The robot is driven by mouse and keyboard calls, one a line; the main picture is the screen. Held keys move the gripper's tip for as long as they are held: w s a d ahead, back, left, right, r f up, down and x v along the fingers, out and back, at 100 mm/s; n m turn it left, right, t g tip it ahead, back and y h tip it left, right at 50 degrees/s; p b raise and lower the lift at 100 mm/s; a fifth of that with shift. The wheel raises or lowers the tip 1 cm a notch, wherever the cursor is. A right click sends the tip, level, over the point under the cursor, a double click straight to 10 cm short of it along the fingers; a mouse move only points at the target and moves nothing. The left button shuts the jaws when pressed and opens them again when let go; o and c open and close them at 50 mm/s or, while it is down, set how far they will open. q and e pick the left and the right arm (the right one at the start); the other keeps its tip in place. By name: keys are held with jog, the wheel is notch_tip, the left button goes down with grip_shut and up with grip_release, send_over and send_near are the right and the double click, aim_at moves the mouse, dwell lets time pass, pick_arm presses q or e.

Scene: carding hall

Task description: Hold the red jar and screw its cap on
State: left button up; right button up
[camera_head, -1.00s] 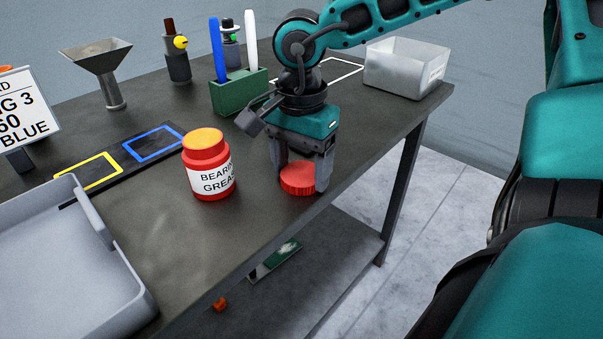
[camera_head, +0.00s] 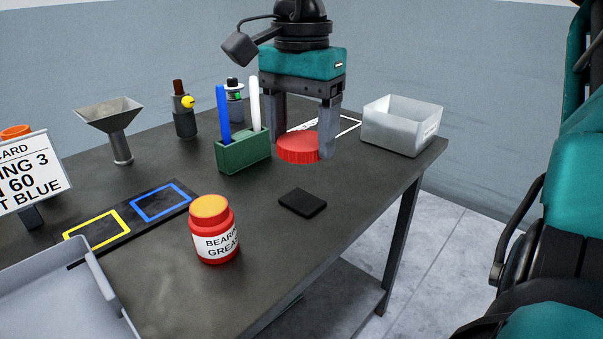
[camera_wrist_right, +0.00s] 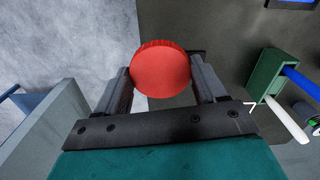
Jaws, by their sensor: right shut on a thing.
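The red jar (camera_head: 213,232) stands upright on the dark table, its label reading "BEARING GREASE". Its top (camera_head: 210,206) is orange-yellow with no cap on it. My right gripper (camera_head: 308,148) is shut on the red cap (camera_head: 298,148), a flat ribbed disc, and holds it up in the air, to the right of and beyond the jar. In the right wrist view the cap (camera_wrist_right: 161,70) sits between the two fingers. My left gripper is not in view.
A black pad (camera_head: 302,202) lies right of the jar. A green holder (camera_head: 243,154) with blue and white pens stands behind. A white bin (camera_head: 402,128) stands near the right edge. A grey tray (camera_head: 100,280), funnel (camera_head: 118,128) and sign (camera_head: 30,168) are at left.

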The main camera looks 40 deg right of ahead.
aim_at(302, 141)
notch_tip(302, 141, up, 10)
jog(key=p, duration=0.2)
jog(key=shift+r, duration=0.15)
